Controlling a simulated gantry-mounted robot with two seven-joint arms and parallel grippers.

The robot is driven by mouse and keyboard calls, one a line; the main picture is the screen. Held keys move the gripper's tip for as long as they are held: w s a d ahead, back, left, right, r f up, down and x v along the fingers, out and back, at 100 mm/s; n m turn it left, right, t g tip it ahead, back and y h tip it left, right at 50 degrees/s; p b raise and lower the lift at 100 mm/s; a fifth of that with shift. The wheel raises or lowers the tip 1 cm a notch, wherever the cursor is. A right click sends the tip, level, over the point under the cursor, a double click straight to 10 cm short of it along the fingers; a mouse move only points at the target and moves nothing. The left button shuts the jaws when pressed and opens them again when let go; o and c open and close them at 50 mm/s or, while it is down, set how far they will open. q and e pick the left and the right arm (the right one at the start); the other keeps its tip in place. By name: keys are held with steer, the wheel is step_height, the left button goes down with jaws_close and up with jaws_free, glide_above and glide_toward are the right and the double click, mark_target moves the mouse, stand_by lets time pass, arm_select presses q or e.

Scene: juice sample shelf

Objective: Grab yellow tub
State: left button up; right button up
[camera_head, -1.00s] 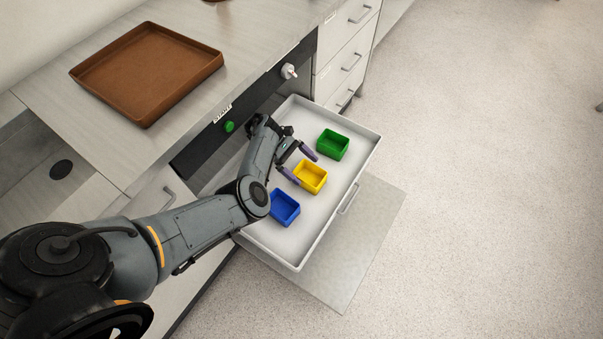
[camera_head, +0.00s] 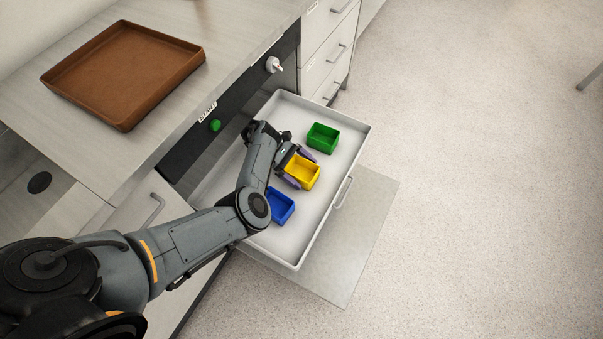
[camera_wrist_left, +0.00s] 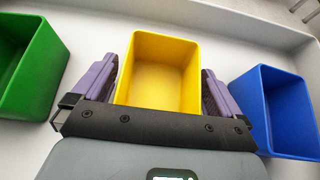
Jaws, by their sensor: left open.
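The yellow tub (camera_head: 304,171), an empty open box, stands upright in the open white drawer (camera_head: 300,235). My left gripper (camera_head: 300,168) is open around it, with one purple finger on each side. In the left wrist view the yellow tub (camera_wrist_left: 160,75) sits between the two fingers of the gripper (camera_wrist_left: 160,85). Narrow gaps seem to show beside it, and I cannot tell whether either finger touches. My right gripper is not in view.
A green tub (camera_head: 323,138) and a blue tub (camera_head: 281,206) stand on either side in the same drawer. A brown tray (camera_head: 120,120) lies on the counter (camera_head: 225,30). The drawer's walls surround the tubs; its floor is otherwise bare.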

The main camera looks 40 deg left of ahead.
arm_select(q)
steer(key=shift+d, duration=0.1)
steer(key=c, duration=0.9)
steer(key=shift+r, duration=0.1)
